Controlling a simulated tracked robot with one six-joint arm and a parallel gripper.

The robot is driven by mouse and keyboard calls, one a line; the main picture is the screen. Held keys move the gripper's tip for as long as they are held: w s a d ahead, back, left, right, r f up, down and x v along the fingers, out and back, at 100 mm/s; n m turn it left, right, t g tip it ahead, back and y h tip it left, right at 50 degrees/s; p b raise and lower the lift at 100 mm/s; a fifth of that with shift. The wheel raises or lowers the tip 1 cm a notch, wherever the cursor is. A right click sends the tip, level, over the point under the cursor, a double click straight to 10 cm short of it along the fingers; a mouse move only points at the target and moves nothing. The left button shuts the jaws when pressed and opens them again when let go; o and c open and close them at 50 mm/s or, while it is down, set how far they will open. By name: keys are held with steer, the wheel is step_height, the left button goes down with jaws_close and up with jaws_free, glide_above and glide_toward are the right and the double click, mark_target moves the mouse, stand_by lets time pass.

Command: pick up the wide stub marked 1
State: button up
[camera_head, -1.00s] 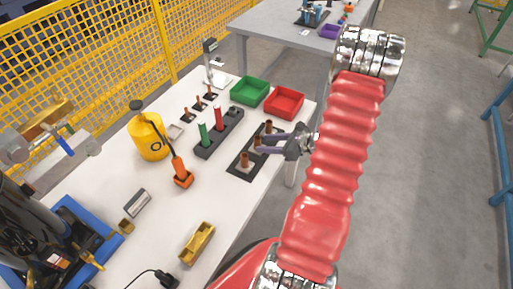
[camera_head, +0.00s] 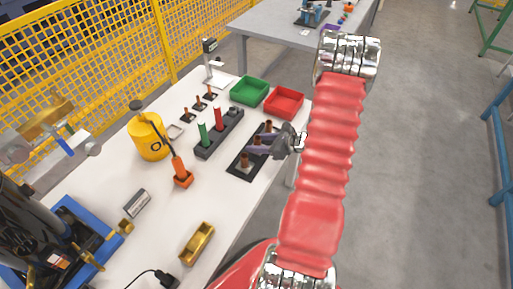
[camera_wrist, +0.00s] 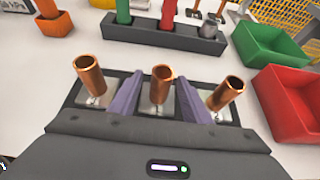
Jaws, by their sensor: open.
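Three wide copper stubs stand in a row on a black plate (camera_head: 238,171), each on a pale square. In the wrist view they are the left stub (camera_wrist: 90,76), middle stub (camera_wrist: 161,84) and right stub (camera_wrist: 226,94). I cannot read a number on any of them. My gripper (camera_wrist: 161,90) is open, with one purple finger on each side of the middle stub and a gap visible on both sides. In the head view my gripper (camera_head: 262,143) reaches in from the right, and the near stub (camera_head: 244,160) stands in front of it.
A dark block (camera_head: 207,148) with a green and a red cylinder stands beyond the plate. A green bin (camera_head: 249,91) and a red bin (camera_head: 284,103) sit at the back. Thinner copper stubs (camera_head: 198,103), a yellow canister (camera_head: 149,137) and an orange tool (camera_head: 182,177) stand further left.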

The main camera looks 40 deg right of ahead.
steer(key=shift+c, duration=0.2)
jaws_close()
steer(key=shift+r, duration=0.1)
stand_by(0.4)
step_height(320, 180, up, 10)
stand_by(0.6)
stand_by(0.4)
